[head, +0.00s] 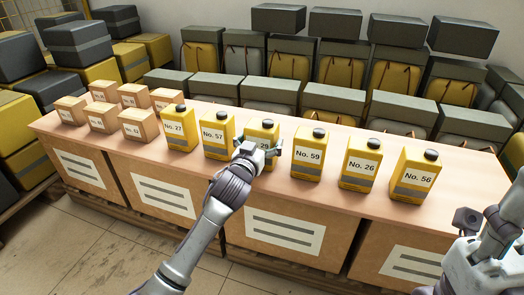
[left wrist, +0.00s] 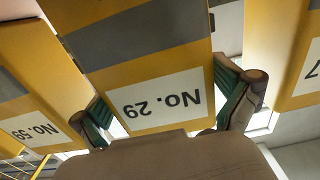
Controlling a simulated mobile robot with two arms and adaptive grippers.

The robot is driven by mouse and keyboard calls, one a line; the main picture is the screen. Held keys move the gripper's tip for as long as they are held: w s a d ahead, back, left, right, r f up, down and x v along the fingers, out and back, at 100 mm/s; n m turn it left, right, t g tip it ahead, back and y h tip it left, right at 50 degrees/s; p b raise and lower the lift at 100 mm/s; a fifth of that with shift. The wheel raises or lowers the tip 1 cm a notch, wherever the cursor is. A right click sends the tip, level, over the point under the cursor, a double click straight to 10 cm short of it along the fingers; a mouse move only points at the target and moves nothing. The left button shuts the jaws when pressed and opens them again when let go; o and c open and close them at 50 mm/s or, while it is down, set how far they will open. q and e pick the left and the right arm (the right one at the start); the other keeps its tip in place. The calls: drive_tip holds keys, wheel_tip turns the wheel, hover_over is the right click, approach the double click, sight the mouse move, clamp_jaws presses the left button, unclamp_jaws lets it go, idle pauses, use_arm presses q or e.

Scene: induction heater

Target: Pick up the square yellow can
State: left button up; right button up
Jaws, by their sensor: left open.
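The square yellow can labelled No. 29 (head: 263,128) stands upright on the long table, third from the left in a row of similar yellow cans. My left gripper (head: 260,149) is at its front, covering its lower part in the head view. In the left wrist view, can No. 29 (left wrist: 160,72) appears upside down, between the two green-padded fingers of the open left gripper (left wrist: 163,100). Whether either finger touches the can is unclear. My right arm shows at the lower right of the head view; its jaw state is unclear.
Can No. 57 (head: 217,134) stands to the left and can No. 59 (head: 310,154) to the right. Cans No. 27 (head: 180,128), No. 26 (head: 360,163) and No. 56 (head: 414,174) share the table (head: 290,192). Several small cardboard boxes (head: 138,124) sit at its left end.

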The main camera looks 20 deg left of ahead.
use_arm(q)
drive_tip(key=shift+w, duration=0.2)
drive_tip(key=c, duration=1.2)
drive_tip(key=shift+r, duration=0.15)
drive_tip(key=shift+c, duration=1.2)
